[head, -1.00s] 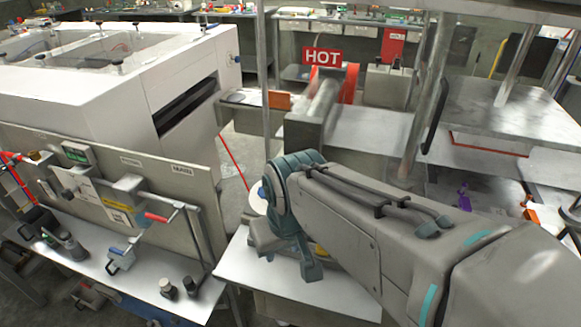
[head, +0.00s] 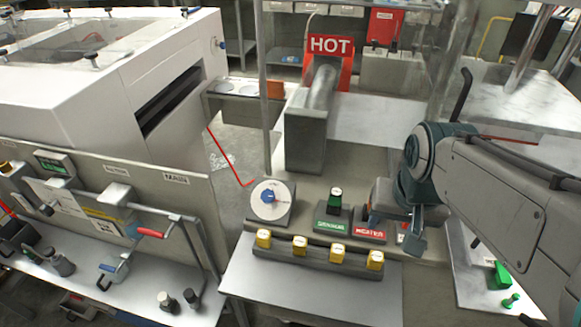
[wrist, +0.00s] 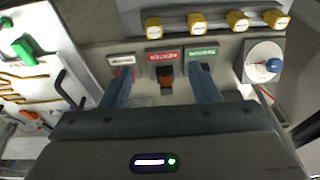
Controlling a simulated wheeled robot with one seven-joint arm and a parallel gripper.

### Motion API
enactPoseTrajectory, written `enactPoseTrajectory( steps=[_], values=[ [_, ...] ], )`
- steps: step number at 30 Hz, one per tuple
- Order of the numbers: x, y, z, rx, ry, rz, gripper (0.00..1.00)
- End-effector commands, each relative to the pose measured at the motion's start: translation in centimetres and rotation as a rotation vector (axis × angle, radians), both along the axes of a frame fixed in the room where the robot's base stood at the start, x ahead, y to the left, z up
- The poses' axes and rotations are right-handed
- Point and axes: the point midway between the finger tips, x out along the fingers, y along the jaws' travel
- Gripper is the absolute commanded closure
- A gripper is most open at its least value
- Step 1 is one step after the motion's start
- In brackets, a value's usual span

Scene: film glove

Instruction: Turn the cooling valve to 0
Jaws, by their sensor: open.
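My gripper (head: 394,222) is at the panel's right end, apart from the dial. In the wrist view my gripper (wrist: 160,78) is open, with its fingers either side of the red-labelled HEATER switch (wrist: 165,72) and nothing visibly held.
A green-labelled switch (head: 335,204) stands between the dial and the HEATER label (head: 370,235). Several yellow knobs (head: 300,244) line the panel's front. A grey block under the HOT sign (head: 331,45) rises behind. A bare metal shelf (head: 310,290) lies in front.

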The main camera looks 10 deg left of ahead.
Motion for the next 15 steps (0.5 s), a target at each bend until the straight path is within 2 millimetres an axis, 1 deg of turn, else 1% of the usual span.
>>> enactPoseTrajectory(
  steps=[1,2,3,5,6,8,9,10,12,15],
  values=[
    [1.9,1.7,0.3,0.014,0.011,-0.02,0.45],
    [3.0,2.7,0.5,0.025,0.017,-0.04,0.45],
    [4.3,4.2,0.8,0.04,0.024,-0.067,0.45],
    [6.4,6.6,1.2,0.066,0.038,-0.107,0.45],
    [7.6,8.4,1.3,0.084,0.05,-0.134,0.45],
    [9.2,11.0,1.4,0.112,0.067,-0.175,0.45],
    [10.1,12.8,1.4,0.131,0.082,-0.201,0.45],
    [10.8,14.0,1.4,0.144,0.092,-0.22,0.45],
    [12.0,16.9,1.3,0.174,0.117,-0.26,0.45],
    [13.1,20.1,1.1,0.208,0.147,-0.308,0.45]
  ],
)
